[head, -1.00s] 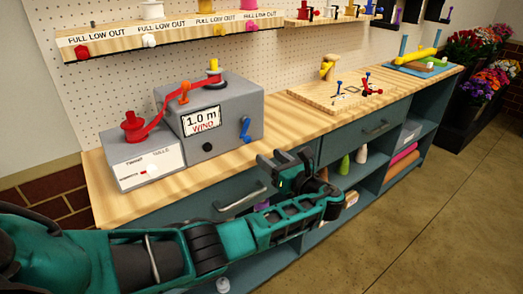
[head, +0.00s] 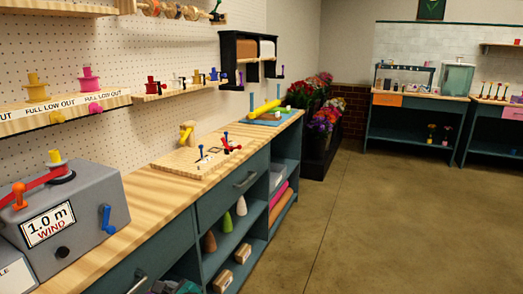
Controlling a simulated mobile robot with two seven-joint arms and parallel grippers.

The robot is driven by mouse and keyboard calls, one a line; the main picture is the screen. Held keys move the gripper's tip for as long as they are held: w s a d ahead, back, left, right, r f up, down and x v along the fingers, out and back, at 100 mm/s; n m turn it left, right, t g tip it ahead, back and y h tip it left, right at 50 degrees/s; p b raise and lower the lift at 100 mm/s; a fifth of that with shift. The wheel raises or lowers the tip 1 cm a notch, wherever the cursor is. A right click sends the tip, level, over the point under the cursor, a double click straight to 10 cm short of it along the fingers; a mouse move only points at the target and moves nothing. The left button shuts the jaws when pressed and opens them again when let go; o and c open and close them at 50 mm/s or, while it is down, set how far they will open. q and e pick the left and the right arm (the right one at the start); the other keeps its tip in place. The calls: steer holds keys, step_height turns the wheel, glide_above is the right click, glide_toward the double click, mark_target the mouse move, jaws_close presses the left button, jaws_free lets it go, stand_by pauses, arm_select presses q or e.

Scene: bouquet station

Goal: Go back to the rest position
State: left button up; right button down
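A small teal and dark piece of my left arm's hand end (head: 175,287) shows at the bottom edge, in front of the bench drawers. Its fingers cannot be made out, and I cannot tell whether it holds anything. My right gripper is out of view. The grey wind machine (head: 70,215) with its "1.0 m WIND" label, red ribbon and blue crank stands on the wooden bench top (head: 160,205) at the left.
A wooden board (head: 195,155) with small clamps and a blue tray (head: 268,118) with a yellow roller sit farther along the bench. Shelves hold cones and rolls. Flowers (head: 322,105) stand beyond. Open floor (head: 390,220) lies to the right, with another table (head: 415,100) behind.

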arm_select(q)
steer(key=s+d+f+n+h, duration=0.7)
steer(key=s+f+n+h, duration=0.15)
steer(key=s+f, duration=0.4)
steer(key=s+r+n+t+h, duration=0.3)
steer(key=s+r+n, duration=0.3)
steer(key=s+n, duration=0.4)
steer(key=shift+s+d+r+n+h, duration=0.3)
steer(key=shift+r+n+h, duration=0.1)
steer(key=shift+n+h, duration=0.3)
